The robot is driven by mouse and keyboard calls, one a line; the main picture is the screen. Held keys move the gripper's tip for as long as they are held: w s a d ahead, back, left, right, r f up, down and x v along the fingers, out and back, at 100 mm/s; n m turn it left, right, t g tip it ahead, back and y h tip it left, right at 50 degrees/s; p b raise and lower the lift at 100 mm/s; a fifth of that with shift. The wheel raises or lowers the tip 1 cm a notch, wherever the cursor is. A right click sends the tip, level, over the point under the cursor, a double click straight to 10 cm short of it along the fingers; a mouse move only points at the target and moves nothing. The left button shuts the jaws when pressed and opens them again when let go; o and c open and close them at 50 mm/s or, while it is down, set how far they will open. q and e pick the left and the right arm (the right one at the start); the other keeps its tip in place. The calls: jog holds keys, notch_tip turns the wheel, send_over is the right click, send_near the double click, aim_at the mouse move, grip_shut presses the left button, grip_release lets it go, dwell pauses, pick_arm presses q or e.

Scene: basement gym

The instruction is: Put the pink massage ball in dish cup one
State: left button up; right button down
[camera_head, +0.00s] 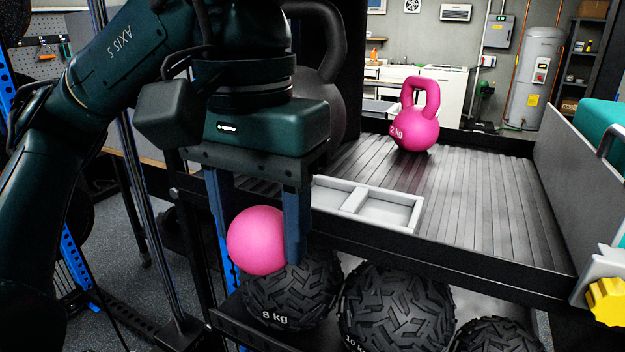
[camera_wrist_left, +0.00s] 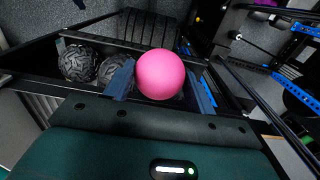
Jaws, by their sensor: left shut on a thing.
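The pink massage ball (camera_head: 257,240) is held between the blue fingers of my left gripper (camera_head: 262,238). In the left wrist view the ball (camera_wrist_left: 160,74) sits between the two fingertips of the gripper (camera_wrist_left: 163,84). The gripper points down in front of the upper shelf's near edge, with the ball below the level of that shelf. A light grey dish with two visible compartments (camera_head: 354,199) lies on the shelf, just right of the gripper. Its left part is hidden behind the gripper. My right gripper is not in view.
A pink kettlebell (camera_head: 415,128) stands on the ribbed shelf (camera_head: 470,190), and a large dark kettlebell (camera_head: 322,75) stands behind my gripper. Black textured balls (camera_head: 395,310) fill the lower rack. A yellow knob (camera_head: 607,301) is at the right. The shelf right of the dish is clear.

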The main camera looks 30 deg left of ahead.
pick_arm(q)
jog(key=shift+s+a+r, duration=0.6)
jog(key=shift+r, duration=0.25)
jog(key=shift+w+r, duration=0.2)
jog(key=shift+w, duration=0.05)
jog(key=w+p, duration=0.1)
jog(key=w, duration=0.4)
jog(key=w+p, duration=0.1)
jog(key=w, duration=0.5)
jog(key=w+a+p, duration=0.1)
jog(key=w, duration=0.5)
jog(key=shift+w+f, duration=0.1)
jog(key=shift+f, duration=0.05)
jog(key=shift+f+p, duration=0.3)
jog(key=shift+f, duration=1.4)
jog(key=shift+f, duration=0.2)
jog(key=o, duration=1.1)
jog(key=shift+o, duration=0.2)
